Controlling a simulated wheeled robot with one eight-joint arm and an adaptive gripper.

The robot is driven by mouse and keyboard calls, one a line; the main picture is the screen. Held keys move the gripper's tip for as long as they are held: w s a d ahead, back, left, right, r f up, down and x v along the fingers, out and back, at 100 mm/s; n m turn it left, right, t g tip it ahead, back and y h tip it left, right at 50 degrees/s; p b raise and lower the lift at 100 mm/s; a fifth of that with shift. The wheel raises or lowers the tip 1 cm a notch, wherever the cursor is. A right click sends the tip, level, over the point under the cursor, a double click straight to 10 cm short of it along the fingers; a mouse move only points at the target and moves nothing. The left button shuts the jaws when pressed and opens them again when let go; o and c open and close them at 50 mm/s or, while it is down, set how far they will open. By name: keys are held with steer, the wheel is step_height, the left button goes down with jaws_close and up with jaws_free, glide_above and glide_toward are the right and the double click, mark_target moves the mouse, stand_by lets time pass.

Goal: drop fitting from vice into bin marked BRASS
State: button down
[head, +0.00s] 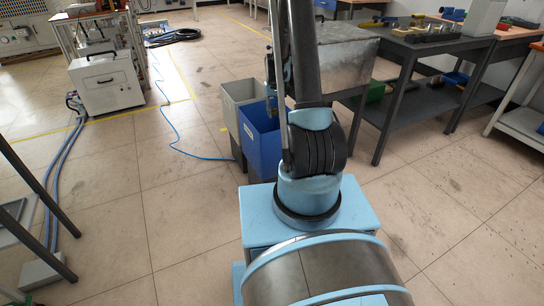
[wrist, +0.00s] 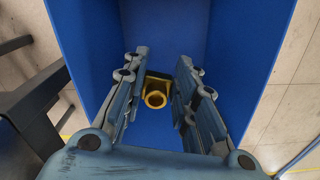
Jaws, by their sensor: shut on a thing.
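A yellow brass-coloured fitting (wrist: 156,99) with a round open end sits between the two fingers of my gripper (wrist: 163,80) in the wrist view. My gripper is shut on it and points down into a blue bin (wrist: 235,50), whose blue walls surround the fitting. In the head view the blue bin (head: 259,135) stands on the floor behind my arm, with a pale label (head: 248,130) too small to read. My arm hides part of this bin, and the fitting cannot be made out there. The vice cannot be identified.
A grey bin (head: 235,97) stands beside the blue one, to its left and behind. A metal-topped table (head: 345,48) is close on the right, and a dark workbench (head: 425,50) stands beyond. A blue cable (head: 178,135) lies on the floor at left. Open floor lies left.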

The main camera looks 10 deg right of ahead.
steer(key=c, duration=1.2)
jaws_free()
step_height(320, 180, up, 12)
steer(key=shift+f, duration=0.1)
